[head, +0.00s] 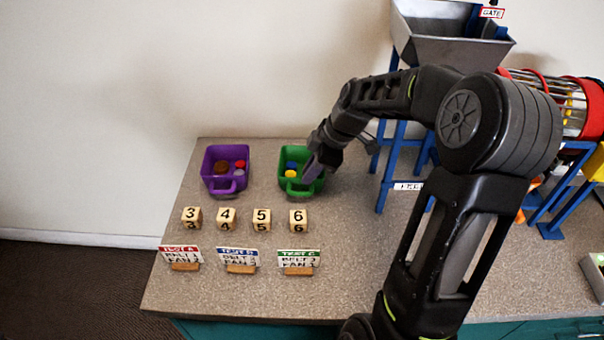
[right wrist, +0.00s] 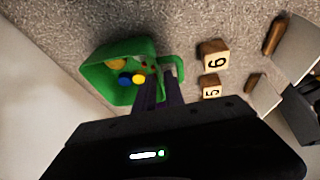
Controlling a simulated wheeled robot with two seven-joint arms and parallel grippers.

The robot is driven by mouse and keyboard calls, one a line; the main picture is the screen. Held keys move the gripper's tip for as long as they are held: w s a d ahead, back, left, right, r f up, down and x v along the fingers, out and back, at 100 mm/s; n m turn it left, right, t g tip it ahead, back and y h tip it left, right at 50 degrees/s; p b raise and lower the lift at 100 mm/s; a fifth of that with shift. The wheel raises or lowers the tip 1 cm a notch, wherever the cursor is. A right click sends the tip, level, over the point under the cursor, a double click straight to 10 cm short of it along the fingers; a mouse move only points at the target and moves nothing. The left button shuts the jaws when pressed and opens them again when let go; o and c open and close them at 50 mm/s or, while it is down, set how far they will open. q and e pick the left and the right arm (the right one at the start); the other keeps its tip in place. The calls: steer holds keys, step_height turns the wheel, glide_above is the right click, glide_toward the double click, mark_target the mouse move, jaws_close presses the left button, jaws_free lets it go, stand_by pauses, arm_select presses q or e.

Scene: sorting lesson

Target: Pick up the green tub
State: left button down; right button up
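The green tub (head: 284,184) stands on the table at the back, with round pieces in it, blue and yellow ones among them. In the right wrist view the tub (right wrist: 92,72) shows its open top and its looped handle (right wrist: 180,72). My right gripper (head: 308,172) is at the tub's right side. In the right wrist view its two dark fingers (right wrist: 160,90) are close together at the tub's wall beside the handle. I cannot tell whether they press on the wall. The fingertips are partly hidden in the head view. My left gripper is not in view.
A purple tub (head: 208,183) with round pieces stands to the left. Several numbered wooden cubes (head: 262,218) and label cards (head: 298,258) stand in front. A blue-framed hopper (head: 450,48) stands behind my right arm.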

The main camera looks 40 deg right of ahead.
mark_target(302, 187)
steer(key=x, duration=0.5)
steer(key=shift+w+f, duration=0.1)
steer(key=shift+c, duration=0.4)
jaws_close()
stand_by(1.7)
step_height(302, 187, up, 10)
steer(key=shift+r+p, duration=0.1)
steer(key=shift+p, duration=0.2)
